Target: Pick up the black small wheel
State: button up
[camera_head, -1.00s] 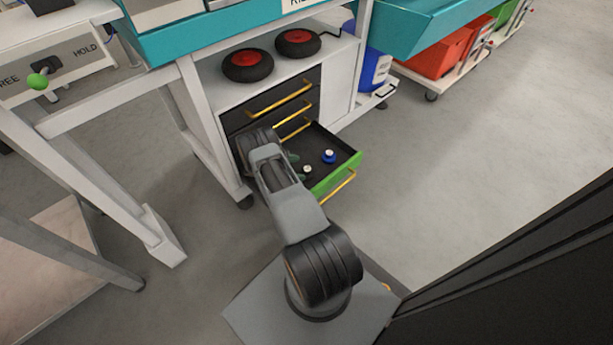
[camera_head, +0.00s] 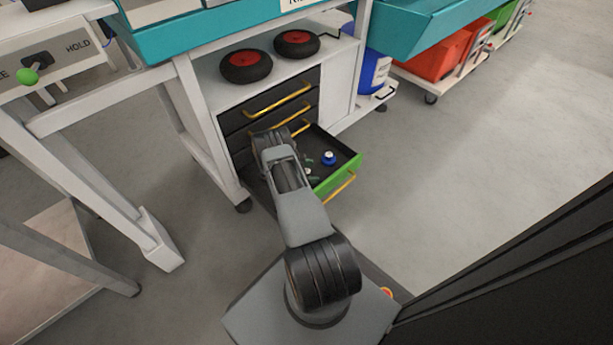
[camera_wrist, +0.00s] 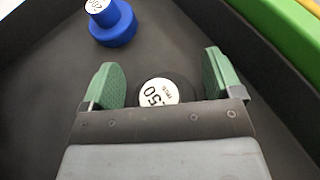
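The black small wheel (camera_wrist: 176,82) lies on the drawer floor in the wrist view, with a white round label reading "50" on top. Its lower part is hidden behind my gripper's body. My gripper (camera_wrist: 160,80) is open, with one green finger to the left of the wheel and one to the right, and gaps on both sides. In the head view, my arm reaches into the open drawer (camera_head: 339,180) and hides part of its inside. The wheel's white top (camera_head: 308,172) shows beside my arm there.
A blue wheel with a white top (camera_wrist: 118,30) stands in the drawer, and it also shows in the head view (camera_head: 328,158). The drawer's green front (camera_wrist: 285,50) is at the right. Two large black-and-red wheels (camera_head: 246,66) lie on the shelf above.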

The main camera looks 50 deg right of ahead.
jog(key=c, duration=0.8)
jog(key=shift+o, duration=0.2)
